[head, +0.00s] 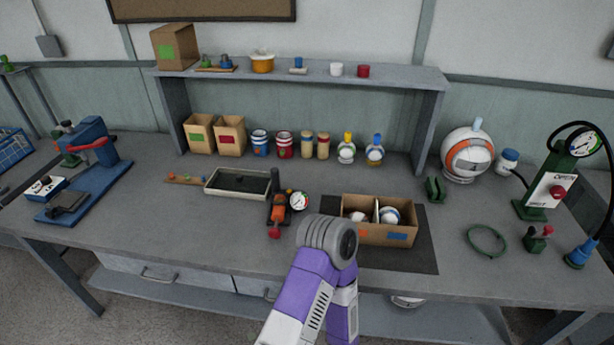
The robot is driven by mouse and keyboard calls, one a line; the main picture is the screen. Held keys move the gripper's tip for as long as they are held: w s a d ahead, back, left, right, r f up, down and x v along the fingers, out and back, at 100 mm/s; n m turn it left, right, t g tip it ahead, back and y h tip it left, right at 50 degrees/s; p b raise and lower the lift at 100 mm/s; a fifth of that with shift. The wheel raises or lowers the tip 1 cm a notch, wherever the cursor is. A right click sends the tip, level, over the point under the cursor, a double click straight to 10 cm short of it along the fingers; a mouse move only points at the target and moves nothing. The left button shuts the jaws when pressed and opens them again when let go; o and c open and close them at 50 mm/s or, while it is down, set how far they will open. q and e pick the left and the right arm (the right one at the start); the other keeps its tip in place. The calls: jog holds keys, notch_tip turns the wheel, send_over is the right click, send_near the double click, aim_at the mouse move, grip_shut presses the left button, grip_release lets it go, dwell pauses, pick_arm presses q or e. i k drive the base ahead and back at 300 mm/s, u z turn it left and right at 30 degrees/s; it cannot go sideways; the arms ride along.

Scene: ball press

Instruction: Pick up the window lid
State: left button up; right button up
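I cannot clearly tell any one thing here as the window lid. A large white ball-shaped device (470,142) with an orange ring around its front opening stands at the back right of the bench; whether that front is a lid is unclear. A cardboard box (382,233) with a divider stands on a dark mat (424,257) right of centre, with whitish round items in it. A purple and white arm of mine with a grey ribbed joint rises at bottom centre, just left of the box. Neither gripper shows.
A shallow tray (222,190) and a red-handled tool with a gauge (279,207) stand left of my arm. A blue press (92,150) is at left. A gauge stand (546,192) and green cable loop (487,240) are at right. A shelf (300,75) spans the back.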

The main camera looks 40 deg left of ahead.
aim_at(225, 182)
jog(key=z, duration=1)
jog(key=k, duration=1.85)
jog(key=u, duration=2.8)
jog(key=i, duration=0.4)
jog(key=z, duration=0.1)
